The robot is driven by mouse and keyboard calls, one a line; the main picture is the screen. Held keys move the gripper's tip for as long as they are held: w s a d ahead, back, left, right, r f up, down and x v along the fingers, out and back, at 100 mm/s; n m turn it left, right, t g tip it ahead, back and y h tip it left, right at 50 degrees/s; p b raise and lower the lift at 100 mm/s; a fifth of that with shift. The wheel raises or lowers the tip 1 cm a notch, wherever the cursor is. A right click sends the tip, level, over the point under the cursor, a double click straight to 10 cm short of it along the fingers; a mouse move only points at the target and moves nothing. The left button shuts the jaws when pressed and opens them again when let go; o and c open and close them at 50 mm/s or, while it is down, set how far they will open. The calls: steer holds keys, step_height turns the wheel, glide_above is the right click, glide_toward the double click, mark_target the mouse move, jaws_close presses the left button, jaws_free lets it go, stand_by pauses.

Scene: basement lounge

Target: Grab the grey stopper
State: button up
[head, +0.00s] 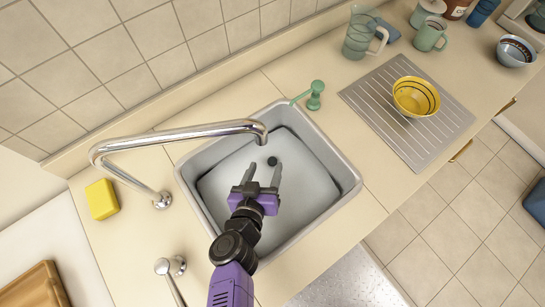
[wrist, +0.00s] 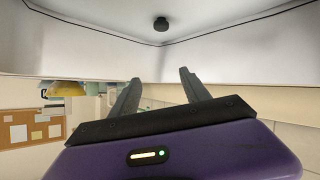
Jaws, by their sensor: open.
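The grey stopper (head: 272,161) is a small, dark, round piece on the floor of the sink (head: 354,187). In the wrist view the stopper (wrist: 161,23) shows near the top middle, beyond my fingertips. My gripper (head: 264,168) is over the sink, with its two fingers apart and nothing between them. In the head view the fingertips appear just short of the stopper; the exact height gap is hard to tell. In the wrist view my gripper (wrist: 160,78) is also open and empty.
A chrome faucet (head: 185,134) arches over the sink's left and back side. A green soap dispenser (head: 315,95) stands behind the sink. A yellow sponge (head: 102,199) lies on the left; a yellow bowl (head: 416,97) sits on the drainboard (head: 372,95) at the right.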

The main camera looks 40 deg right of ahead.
glide_toward(272, 163)
steer(key=x, duration=0.2)
steer(key=shift+w+d+f, duration=0.15)
steer(key=shift+w+d, duration=0.05)
steer(key=shift+d, duration=0.1)
steer(key=shift+p+x, duration=0.6)
steer(key=shift+x, duration=2.7)
jaws_close()
